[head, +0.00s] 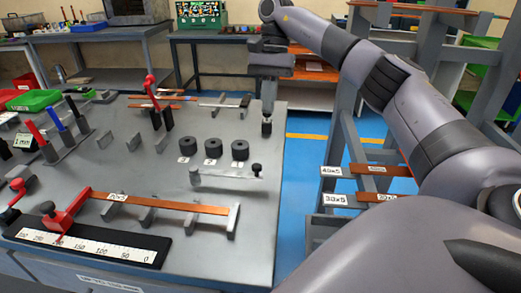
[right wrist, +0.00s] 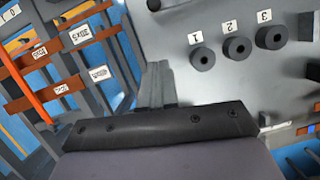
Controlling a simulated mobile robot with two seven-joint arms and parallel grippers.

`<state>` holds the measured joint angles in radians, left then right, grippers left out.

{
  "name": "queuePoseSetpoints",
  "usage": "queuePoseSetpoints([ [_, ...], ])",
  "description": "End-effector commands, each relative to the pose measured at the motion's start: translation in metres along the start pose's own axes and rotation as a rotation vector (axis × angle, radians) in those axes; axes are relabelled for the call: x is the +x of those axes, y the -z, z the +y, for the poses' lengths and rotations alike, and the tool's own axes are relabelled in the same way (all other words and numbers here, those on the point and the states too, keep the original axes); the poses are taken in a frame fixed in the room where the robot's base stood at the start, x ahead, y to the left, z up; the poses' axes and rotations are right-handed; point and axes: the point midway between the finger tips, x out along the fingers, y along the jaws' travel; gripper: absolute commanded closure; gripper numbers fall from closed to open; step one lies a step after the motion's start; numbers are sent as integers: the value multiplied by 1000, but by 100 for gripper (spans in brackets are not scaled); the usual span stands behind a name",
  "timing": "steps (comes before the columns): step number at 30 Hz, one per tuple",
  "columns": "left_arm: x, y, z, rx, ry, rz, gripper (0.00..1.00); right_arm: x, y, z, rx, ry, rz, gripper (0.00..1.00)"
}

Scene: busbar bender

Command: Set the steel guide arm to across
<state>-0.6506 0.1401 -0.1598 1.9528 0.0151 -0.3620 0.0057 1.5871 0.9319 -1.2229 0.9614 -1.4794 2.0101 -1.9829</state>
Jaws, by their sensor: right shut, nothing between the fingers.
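The steel guide arm appears to be the thin grey bar (head: 225,175) on the bench, with a post at its left end and a black knob (head: 256,168) at its right end. It lies roughly left to right in the head view, just in front of three black rollers. My right gripper (head: 267,122) points down, shut and empty, above the bench's right edge, beyond the knob and apart from it. In the right wrist view the shut fingers (right wrist: 156,85) show over the bench edge, and a dark knob (right wrist: 153,5) shows at the top. My left gripper is out of view.
The black rollers (head: 213,147) stand near the gripper. A copper bar (head: 160,203) lies on supports in front, beside a white scale (head: 90,246) and red stop. Red and blue levers stand at left. A rack of copper bars (head: 375,170) stands right, across blue floor.

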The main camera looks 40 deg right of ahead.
Motion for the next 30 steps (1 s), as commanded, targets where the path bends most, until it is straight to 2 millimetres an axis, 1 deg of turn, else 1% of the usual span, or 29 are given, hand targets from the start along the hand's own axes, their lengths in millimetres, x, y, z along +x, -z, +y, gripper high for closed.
queuePoseSetpoints([
  [1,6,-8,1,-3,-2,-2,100,14,2,1,1,-2,-1,100],
  [4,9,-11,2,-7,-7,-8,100,36,2,1,0,-5,-2,100],
  [7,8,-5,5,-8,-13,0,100,54,1,2,1,-5,0,100],
  [12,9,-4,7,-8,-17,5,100,90,0,2,1,-5,-1,100],
  [14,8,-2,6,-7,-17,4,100,88,-8,0,-3,0,1,100],
  [21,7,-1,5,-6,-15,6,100,98,-27,1,0,-1,0,100],
  [25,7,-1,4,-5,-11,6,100,102,-33,1,1,0,1,100],
  [30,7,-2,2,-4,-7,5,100,103,-36,0,2,1,0,100],
])
